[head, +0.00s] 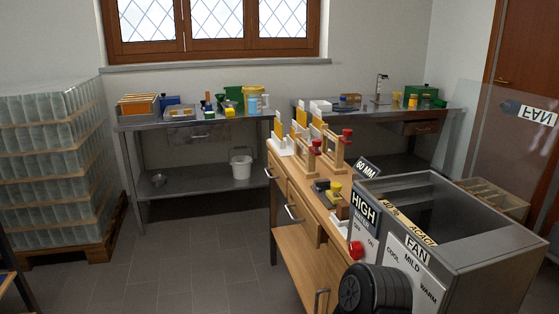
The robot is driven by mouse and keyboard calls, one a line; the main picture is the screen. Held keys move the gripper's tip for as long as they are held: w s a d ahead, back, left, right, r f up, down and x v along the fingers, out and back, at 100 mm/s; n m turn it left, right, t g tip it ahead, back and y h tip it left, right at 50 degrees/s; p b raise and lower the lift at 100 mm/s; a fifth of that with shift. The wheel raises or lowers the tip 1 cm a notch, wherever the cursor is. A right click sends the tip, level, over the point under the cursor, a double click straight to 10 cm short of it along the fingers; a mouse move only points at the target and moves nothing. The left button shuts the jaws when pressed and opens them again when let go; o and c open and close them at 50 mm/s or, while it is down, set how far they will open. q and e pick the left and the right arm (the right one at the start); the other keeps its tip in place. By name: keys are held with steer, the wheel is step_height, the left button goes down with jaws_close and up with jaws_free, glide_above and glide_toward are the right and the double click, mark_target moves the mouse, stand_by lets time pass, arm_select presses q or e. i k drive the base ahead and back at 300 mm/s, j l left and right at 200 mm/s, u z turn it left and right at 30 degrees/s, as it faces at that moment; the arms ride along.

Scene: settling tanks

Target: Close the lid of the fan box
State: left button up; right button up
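The fan box (490,262) is a grey, open-topped box standing at the lower right. Its front panel has labels reading FAN, COOL, MILD and WARM, and a red knob (355,250). A large clear panel with a reversed FAN label, which looks like the lid (480,130), stands raised behind the box's right side, tilted up and away from the opening. A dark oval piece (514,107) sits on it next to the label. The lid's lower edge is hard to make out. Neither of my grippers is in view.
A wooden cabinet (300,235) with wooden stands and small jars is left of the box. A black ribbed cylinder (375,288) is in front of the box. Metal tables (190,122) line the back wall. Stacked jars on a pallet (62,250) stand left. The floor at centre-left is clear.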

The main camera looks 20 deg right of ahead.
mark_target(511, 107)
steer(key=k+l, duration=0.15)
steer(key=l, duration=0.25)
steer(key=k+l, duration=0.15)
steer(key=l, duration=0.2)
steer(key=k+l, duration=0.15)
steer(key=l, duration=0.25)
steer(key=k+z, duration=0.05)
